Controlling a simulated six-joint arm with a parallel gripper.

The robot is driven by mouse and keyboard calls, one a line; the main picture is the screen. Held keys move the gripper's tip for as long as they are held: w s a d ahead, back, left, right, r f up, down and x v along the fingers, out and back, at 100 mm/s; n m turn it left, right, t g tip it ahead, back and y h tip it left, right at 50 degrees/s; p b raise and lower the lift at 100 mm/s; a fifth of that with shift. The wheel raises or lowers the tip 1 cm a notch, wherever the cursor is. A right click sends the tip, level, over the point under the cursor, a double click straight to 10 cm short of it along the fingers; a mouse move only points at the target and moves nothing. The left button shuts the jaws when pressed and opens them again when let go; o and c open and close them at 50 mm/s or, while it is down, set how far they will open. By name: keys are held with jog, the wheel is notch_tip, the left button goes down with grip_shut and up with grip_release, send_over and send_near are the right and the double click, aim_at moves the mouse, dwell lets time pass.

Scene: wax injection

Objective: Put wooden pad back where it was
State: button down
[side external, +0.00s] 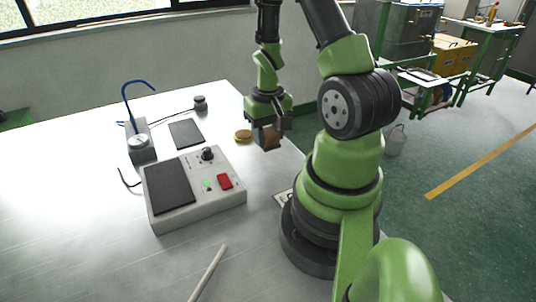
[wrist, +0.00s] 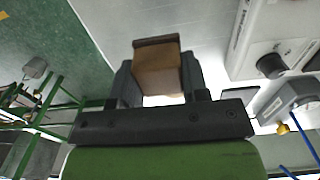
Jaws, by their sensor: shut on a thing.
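The wooden pad is a small brown block (side external: 268,138). My gripper (side external: 269,126) is shut on it, near the table's right edge, to the right of the control box. The pad appears to be held a little above the white table; whether it touches the surface is hard to tell. In the wrist view the pad (wrist: 157,74) sits between the two dark fingers of my gripper (wrist: 158,86), with a darker strip along its far edge.
A grey control box (side external: 195,195) with a black plate and red switch stands left of my gripper. A thin dark plate (side external: 186,133), a blue-wired device (side external: 139,143) and a pale rod (side external: 208,273) are also on the table.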

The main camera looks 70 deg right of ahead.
aim_at(268, 163)
jog(key=shift+f, duration=2.8)
jog(key=c, duration=0.6)
grip_release()
jog(key=shift+f, duration=0.1)
